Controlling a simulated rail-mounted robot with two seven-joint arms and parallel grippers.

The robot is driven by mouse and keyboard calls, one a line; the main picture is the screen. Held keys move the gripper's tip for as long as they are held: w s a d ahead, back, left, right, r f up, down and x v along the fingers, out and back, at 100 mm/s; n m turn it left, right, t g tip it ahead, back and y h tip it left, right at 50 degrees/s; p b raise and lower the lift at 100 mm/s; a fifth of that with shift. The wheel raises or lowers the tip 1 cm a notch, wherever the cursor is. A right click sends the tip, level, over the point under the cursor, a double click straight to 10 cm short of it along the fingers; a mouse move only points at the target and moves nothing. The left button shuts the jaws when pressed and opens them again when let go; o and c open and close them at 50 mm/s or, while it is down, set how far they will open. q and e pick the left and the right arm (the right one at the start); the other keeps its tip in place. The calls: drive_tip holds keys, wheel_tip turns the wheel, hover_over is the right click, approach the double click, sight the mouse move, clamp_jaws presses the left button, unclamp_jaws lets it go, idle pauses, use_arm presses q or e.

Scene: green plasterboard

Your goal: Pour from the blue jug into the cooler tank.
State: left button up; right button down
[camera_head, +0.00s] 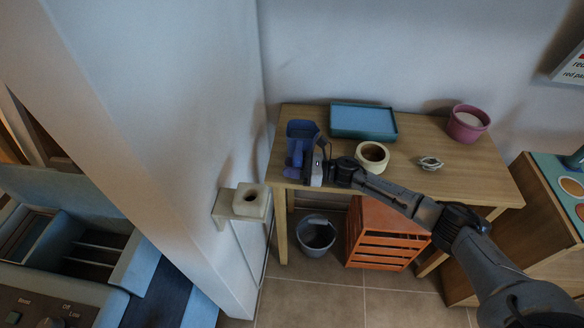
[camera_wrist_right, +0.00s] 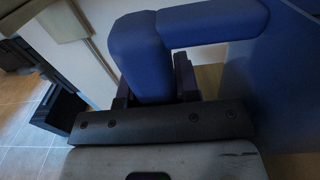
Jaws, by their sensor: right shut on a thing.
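The blue jug (camera_head: 301,129) is at the left end of the wooden table, its open top facing up. My right gripper (camera_head: 299,164) is shut on its handle; whether the jug touches the tabletop I cannot tell. In the right wrist view, the blue handle (camera_wrist_right: 140,55) passes between the fingers of the gripper (camera_wrist_right: 158,92), with the jug's wall at the right. A cream box with a round hole on top, apparently the cooler tank (camera_head: 249,201), sits on a small wall ledge left of the table. My left gripper is not in view.
On the table (camera_head: 457,176) are a teal tray (camera_head: 362,121), a cream roll (camera_head: 372,156), a coil of cord (camera_head: 430,163) and a pink pot (camera_head: 467,123). Below are a grey bucket (camera_head: 316,235) and an orange crate (camera_head: 385,237). A wall corner stands beside the ledge.

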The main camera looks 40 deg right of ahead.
sight(297, 162)
drive_tip(key=r, duration=0.1)
drive_tip(key=s+r, duration=0.1)
drive_tip(key=r, duration=0.1)
drive_tip(key=s+r+p, duration=0.1)
drive_tip(key=shift+s+d+r, duration=0.1)
drive_tip(key=shift+s+r, duration=0.05)
drive_tip(key=s+r+p, duration=0.1)
drive_tip(key=s+r, duration=0.4)
drive_tip(key=s, duration=0.4)
drive_tip(key=shift+d+p, duration=0.3)
drive_tip(key=shift+d, duration=0.05)
drive_tip(key=shift+s+r, duration=0.1)
drive_tip(key=shift+s, duration=0.05)
drive_tip(key=c, duration=1.4)
unclamp_jaws()
clamp_jaws()
